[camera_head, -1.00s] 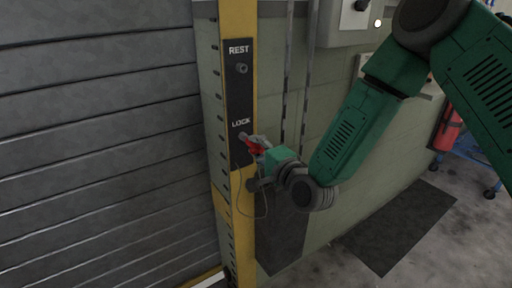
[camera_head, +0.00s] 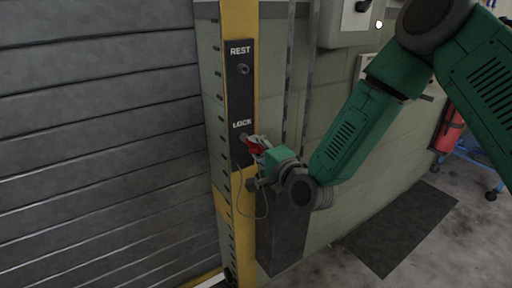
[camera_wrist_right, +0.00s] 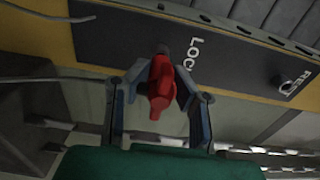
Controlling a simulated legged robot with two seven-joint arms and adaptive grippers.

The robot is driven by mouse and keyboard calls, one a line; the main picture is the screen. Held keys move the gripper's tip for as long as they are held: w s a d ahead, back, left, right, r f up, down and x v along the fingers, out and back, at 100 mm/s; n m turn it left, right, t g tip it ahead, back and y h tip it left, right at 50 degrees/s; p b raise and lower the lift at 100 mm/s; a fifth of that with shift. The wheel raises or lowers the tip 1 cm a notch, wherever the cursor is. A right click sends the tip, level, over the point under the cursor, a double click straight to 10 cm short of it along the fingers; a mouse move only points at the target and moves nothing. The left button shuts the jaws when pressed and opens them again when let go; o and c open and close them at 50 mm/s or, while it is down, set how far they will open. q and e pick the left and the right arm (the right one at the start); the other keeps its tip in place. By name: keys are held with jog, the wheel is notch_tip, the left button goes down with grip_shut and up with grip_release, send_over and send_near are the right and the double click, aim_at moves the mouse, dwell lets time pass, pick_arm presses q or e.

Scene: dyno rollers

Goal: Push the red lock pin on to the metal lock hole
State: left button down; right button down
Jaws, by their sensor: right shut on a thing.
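The red lock pin (camera_head: 254,147) is between the fingers of my right gripper (camera_head: 256,143), right by the LOCK end of the black plate (camera_head: 239,103). In the right wrist view the red pin (camera_wrist_right: 161,86) sits between the two fingers of the right gripper (camera_wrist_right: 158,98), which is shut on it. The pin's far end meets a dark round fitting (camera_wrist_right: 163,50) beside the LOCK lettering; the hole itself is hidden, and I cannot tell how deep the pin sits. My left gripper is not in view.
The REST peg (camera_head: 243,69) sticks out higher on the plate, which is on a yellow post (camera_head: 247,215). A thin cable (camera_head: 267,205) hangs below the gripper. A slatted shutter (camera_head: 100,150) fills the left. A grey box (camera_head: 350,20) is on the wall.

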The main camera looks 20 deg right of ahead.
jog(key=shift+w, duration=0.45)
jog(key=c, duration=1.3)
grip_release()
jog(key=shift+s, duration=0.1)
jog(key=s+d, duration=0.2)
jog(key=s, duration=1)
jog(key=s+a+f+n+g, duration=0.2)
jog(key=s+f+n+g, duration=0.2)
jog(key=f, duration=0.5)
jog(key=s+a+f+n+g, duration=0.2)
jog(key=s+f+n+g, duration=0.25)
jog(key=f, duration=0.55)
jog(key=s+d+f+n+g, duration=0.1)
jog(key=s+f+n+g, duration=0.1)
jog(key=s, duration=0.4)
jog(key=s+d+f+n+g+h, duration=0.1)
jog(key=s+f+n+g, duration=0.2)
jog(key=s+f, duration=0.2)
jog(key=s+d+f+n+g+h, duration=0.1)
jog(key=s+f+n+g, duration=0.2)
jog(key=s, duration=0.5)
jog(key=shift+s+d+f+n+g, duration=0.25)
jog(key=shift+d+f+g, duration=0.15)
jog(key=shift+f, duration=0.25)
